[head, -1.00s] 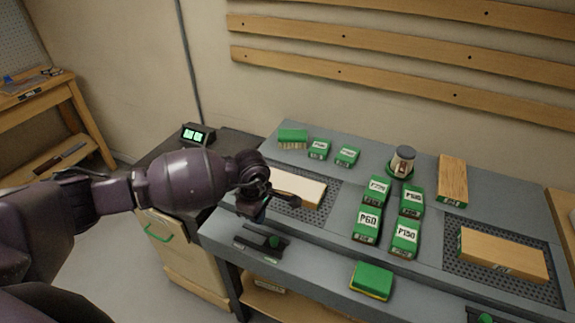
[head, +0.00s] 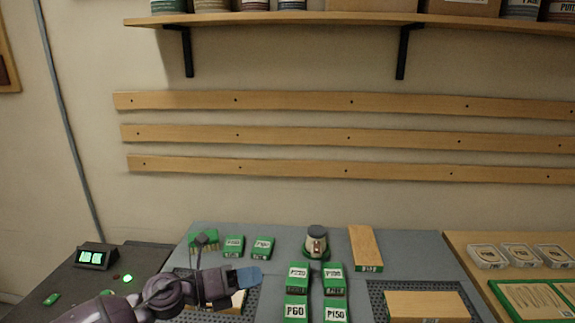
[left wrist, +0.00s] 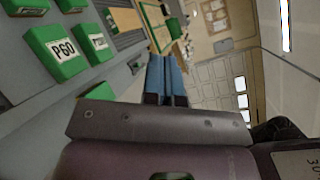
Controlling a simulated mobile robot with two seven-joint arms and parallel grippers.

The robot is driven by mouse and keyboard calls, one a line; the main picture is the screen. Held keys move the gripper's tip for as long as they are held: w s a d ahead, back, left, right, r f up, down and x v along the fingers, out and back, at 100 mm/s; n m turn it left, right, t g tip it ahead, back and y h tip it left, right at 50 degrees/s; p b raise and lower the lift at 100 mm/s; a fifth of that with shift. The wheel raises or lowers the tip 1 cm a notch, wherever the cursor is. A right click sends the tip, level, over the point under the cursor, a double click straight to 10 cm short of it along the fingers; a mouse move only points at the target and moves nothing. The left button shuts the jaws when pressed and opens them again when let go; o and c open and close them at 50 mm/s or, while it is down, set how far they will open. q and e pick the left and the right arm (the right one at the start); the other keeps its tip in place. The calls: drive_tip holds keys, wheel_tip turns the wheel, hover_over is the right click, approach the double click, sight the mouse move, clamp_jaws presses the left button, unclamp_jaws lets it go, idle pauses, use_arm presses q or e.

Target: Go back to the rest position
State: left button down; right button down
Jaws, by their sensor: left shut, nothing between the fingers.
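My left gripper (head: 247,276) is above the front left part of the grey bench in the head view, over a perforated mat and a pale block (head: 238,300) that it partly hides. In the left wrist view its blue fingers (left wrist: 166,75) are together with nothing between them. Green sanding blocks, one labelled P60 (head: 297,308) and one labelled P150 (head: 335,310), lie just right of the gripper in the head view. The P60 block also shows at the left of the wrist view (left wrist: 60,52). My right gripper is in neither view.
Another wooden block (head: 427,305) lies on the right mat. A display box (head: 96,256) stands on the left dark cabinet. A shelf (head: 300,17) hangs high on the wall.

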use_arm(q)
drive_tip(key=s+a+f+n+t+y, duration=0.35)
drive_tip(key=a+f+n+y, duration=0.3)
drive_tip(key=n, duration=0.95)
drive_tip(key=s+a+f+n+t+y, duration=0.2)
drive_tip(key=a+f+n+t+y, duration=0.5)
drive_tip(key=n, duration=0.9)
drive_tip(key=s+a+f+n+g+y, duration=0.1)
drive_tip(key=s+a+f+n+g, duration=0.1)
drive_tip(key=s+f, duration=0.4)
drive_tip(key=s+a+f+n+g+y, duration=0.1)
drive_tip(key=s+a+f+n+g, duration=0.2)
drive_tip(key=s, duration=0.8)
wheel_tip(320, 180, down, 3)
drive_tip(key=shift+s+a+r+n+g, duration=0.1)
drive_tip(key=shift+s+a+n+g, duration=0.35)
drive_tip(key=shift+a, duration=0.45)
